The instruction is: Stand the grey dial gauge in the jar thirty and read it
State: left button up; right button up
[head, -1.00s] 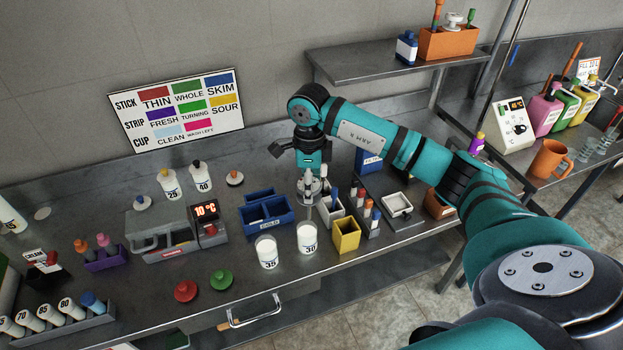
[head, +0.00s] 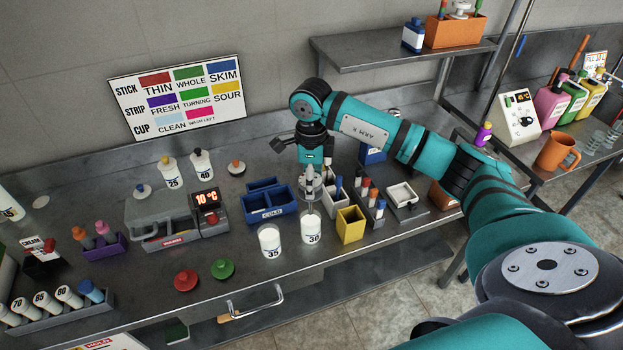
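The jar thirty (head: 311,230) is a white, milk-filled jar marked 30, upright near the front of the steel bench. My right gripper (head: 310,188) points down just above it, its fingers close together around a small grey thing with a pale disc and a thin stem. This appears to be the grey dial gauge (head: 310,198). The stem points down at the jar's mouth; whether its tip is inside I cannot tell. The dial face is too small to read. My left gripper is not in view.
Jar 35 (head: 270,242) stands close on the left of jar thirty, and a yellow bin (head: 350,226) close on the right. Blue trays (head: 266,212) lie behind. A grey box with a red 10 °C display (head: 207,200) is farther left.

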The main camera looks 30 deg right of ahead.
jog(key=shift+f+b, duration=1.05)
jog(key=shift+f, duration=0.4)
jog(key=shift+f+b, duration=1.1)
jog(key=shift+f, duration=0.15)
jog(key=shift+f+b, duration=1.75)
jog(key=shift+f, duration=0.45)
jog(key=o, duration=1.3)
jog(key=shift+r, duration=0.15)
notch_tip(320, 180, up, 12)
jog(key=shift+f, duration=0.1)
